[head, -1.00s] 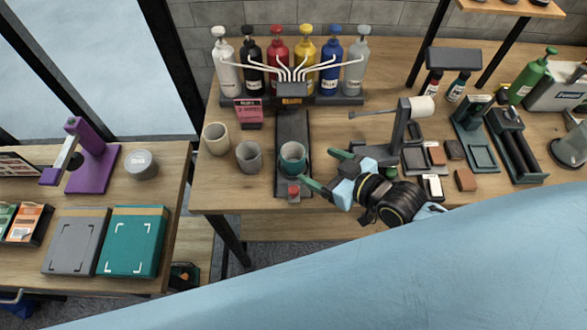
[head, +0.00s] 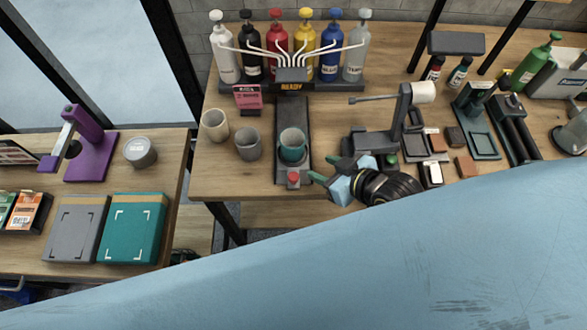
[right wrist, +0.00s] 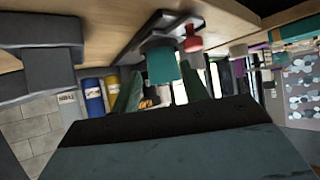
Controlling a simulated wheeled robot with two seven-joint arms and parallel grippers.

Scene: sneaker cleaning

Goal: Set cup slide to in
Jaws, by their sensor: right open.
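The cup slide is a dark narrow track (head: 292,115) running from the bottle rack toward the table's front edge. A grey cup with a teal band (head: 292,148) stands upright on its front part, and a red knob (head: 293,179) is at its front end. My right gripper (head: 323,168) is open and empty, just right of the cup and knob, with green fingertips pointing toward them. In the right wrist view, the teal-banded cup (right wrist: 161,65) and red knob (right wrist: 192,40) appear beyond the fingers, apparently apart from them. My left gripper is not in view.
Pump bottles (head: 304,50) stand behind the slide with tubes leading to a dispenser. A grey cup (head: 248,145) and a beige cup (head: 215,124) stand left. A dark stand with a white roll (head: 424,92) is close to the right gripper. My blue arm fills the foreground.

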